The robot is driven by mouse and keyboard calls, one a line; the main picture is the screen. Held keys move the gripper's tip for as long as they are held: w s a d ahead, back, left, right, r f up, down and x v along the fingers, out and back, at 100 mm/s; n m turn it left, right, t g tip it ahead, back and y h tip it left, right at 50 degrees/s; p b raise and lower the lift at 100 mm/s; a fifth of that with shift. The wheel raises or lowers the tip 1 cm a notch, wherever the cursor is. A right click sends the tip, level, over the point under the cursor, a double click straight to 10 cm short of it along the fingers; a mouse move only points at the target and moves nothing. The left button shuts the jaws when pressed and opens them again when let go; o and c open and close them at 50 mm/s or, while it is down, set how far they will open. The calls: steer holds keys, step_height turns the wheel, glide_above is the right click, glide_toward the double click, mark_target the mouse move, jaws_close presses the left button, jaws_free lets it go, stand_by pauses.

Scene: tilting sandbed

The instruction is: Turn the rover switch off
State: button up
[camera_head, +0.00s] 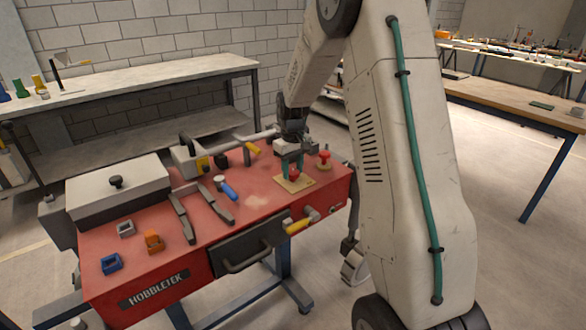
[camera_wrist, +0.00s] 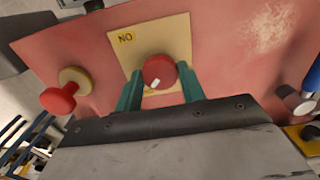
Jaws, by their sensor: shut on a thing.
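The rover switch is a round red knob (camera_wrist: 159,71) with a short white mark on its lower part in the wrist view. It sits on a beige plate (camera_wrist: 166,30) with a yellow ON label (camera_wrist: 126,38), seen upside down at upper left. My gripper (camera_wrist: 160,80) has its two green fingers on either side of the knob, shut on it. A yellow patch below the knob is mostly hidden. In the head view, my gripper (camera_head: 292,164) is down over the red knob (camera_head: 294,173) and its plate (camera_head: 296,186) at the right of the red bench.
A red mushroom button (camera_head: 324,158) stands close by on the right. A blue-handled tool (camera_head: 224,188), a dark tool with two arms (camera_head: 184,217) and a lidded grey box (camera_head: 116,189) are on the left. A yellow-handled lever (camera_head: 298,227) is at the front edge.

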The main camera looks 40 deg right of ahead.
mark_target(293, 171)
stand_by(0.3)
steer(key=o, duration=1)
steer(key=shift+c, duration=0.2)
steer(key=shift+r, duration=0.15)
step_height(293, 171, up, 8)
steer(key=shift+f, duration=0.2)
steer(key=s+a+r, duration=0.3)
steer(key=s+a, duration=0.3)
steer(key=s, duration=0.5)
steer(key=s+a+r+t, duration=0.1)
steer(key=s+a+r, duration=0.3)
steer(key=s, duration=0.8)
steer(key=s+a+r, duration=0.3)
steer(key=s+a, duration=0.6)
steer(key=s, duration=0.3)
steer(key=shift+s+r+m, duration=0.25)
steer(key=shift+r+m, duration=0.05)
steer(key=shift+r, duration=0.1)
